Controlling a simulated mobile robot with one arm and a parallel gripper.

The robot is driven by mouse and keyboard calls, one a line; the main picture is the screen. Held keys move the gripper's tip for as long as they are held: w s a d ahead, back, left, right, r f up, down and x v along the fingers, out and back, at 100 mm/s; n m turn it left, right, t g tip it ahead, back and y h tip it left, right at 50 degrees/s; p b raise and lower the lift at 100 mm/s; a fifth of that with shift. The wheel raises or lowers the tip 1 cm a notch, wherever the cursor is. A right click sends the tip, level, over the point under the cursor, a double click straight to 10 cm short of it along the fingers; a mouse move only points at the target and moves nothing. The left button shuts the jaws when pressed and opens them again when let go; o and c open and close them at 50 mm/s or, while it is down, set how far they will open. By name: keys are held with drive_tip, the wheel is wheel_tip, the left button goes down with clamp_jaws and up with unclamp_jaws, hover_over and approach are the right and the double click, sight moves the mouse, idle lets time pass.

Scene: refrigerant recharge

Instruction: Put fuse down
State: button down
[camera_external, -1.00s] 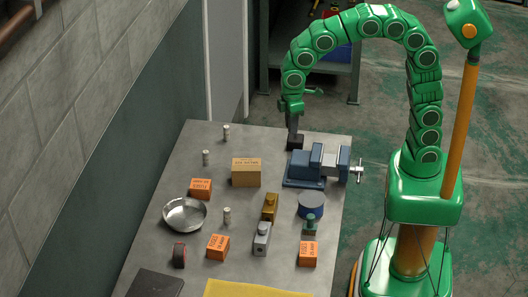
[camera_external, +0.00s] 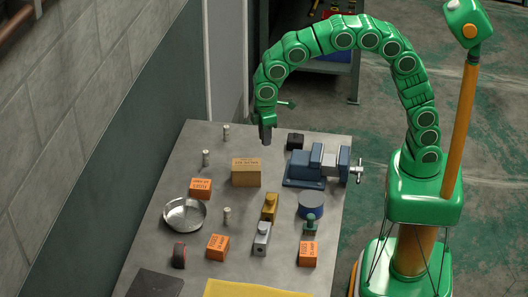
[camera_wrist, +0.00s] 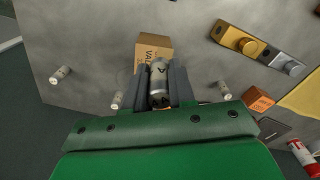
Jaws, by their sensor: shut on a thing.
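My gripper (camera_external: 266,136) hangs above the far part of the grey table (camera_external: 180,160). In the wrist view its two dark fingers (camera_wrist: 160,90) are shut on a fuse (camera_wrist: 159,75), a grey cylinder with a dark mark. The held fuse cannot be made out in the external view. Three similar small cylinders stand on the table: one at the far edge (camera_external: 226,132), one at the left (camera_external: 205,157), and one near the metal bowl (camera_external: 227,215). They also show in the wrist view (camera_wrist: 60,75).
A cardboard box (camera_external: 246,172) stands near my gripper. A black block (camera_external: 295,142) and a blue vise (camera_external: 318,165) are to its right. Orange boxes (camera_external: 200,188), a metal bowl (camera_external: 185,214), and brass (camera_external: 270,206) and silver (camera_external: 262,238) parts lie nearer. The table's back-left area is mostly bare.

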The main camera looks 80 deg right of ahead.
hover_over(250, 167)
wheel_tip(250, 167, down, 6)
drive_tip(key=shift+d+f, duration=0.1)
drive_tip(key=shift+f, duration=1.5)
drive_tip(key=c, duration=0.9)
unclamp_jaws()
drive_tip(key=shift+f, duration=0.1)
drive_tip(key=shift+c, duration=0.2)
